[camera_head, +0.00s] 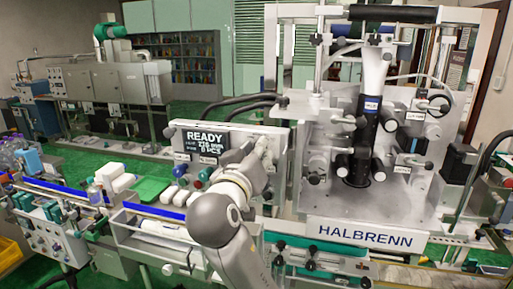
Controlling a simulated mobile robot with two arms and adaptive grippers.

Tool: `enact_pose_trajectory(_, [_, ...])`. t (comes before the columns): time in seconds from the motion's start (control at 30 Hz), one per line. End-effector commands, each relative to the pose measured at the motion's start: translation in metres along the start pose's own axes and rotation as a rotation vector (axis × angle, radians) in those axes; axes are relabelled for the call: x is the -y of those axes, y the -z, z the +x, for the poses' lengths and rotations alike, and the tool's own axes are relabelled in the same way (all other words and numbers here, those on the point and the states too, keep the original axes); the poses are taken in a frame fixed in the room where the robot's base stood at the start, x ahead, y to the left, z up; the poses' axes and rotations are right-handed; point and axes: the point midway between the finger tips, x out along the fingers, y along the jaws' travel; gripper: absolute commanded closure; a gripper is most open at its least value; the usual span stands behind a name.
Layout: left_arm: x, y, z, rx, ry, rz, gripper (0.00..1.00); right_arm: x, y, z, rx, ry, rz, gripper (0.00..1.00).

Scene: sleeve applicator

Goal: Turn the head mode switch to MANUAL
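A grey control panel (172,139) stands left of the HALBRENN machine. Its dark display (206,141) reads READY, 216 mm, 0 PCS. The fingers are too small and pale to tell open from shut. My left gripper is not in view.
The machine's white frame and bright column (372,75) rise right of the panel, above the HALBRENN nameplate (366,235). Cables (245,101) arch behind the panel.

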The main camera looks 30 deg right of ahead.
Motion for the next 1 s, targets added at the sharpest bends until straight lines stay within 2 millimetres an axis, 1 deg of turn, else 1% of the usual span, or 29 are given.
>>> enact_pose_trajectory(0.03, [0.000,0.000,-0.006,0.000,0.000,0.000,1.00,-0.001,0.004,0.000,-0.003,0.001,-0.032,1.00])
enact_pose_trajectory(0.1, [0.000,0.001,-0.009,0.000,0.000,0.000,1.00,-0.001,0.004,0.000,-0.003,0.001,-0.079,1.00])
enact_pose_trajectory(0.4, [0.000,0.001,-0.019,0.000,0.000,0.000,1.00,-0.001,0.003,0.000,-0.006,-0.001,-0.216,1.00])
enact_pose_trajectory(0.6, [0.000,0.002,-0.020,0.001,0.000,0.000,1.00,0.000,0.003,0.000,-0.007,-0.001,-0.250,1.00])
enact_pose_trajectory(1.0, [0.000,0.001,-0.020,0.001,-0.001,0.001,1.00,0.000,0.003,0.000,-0.009,-0.002,-0.254,1.00])
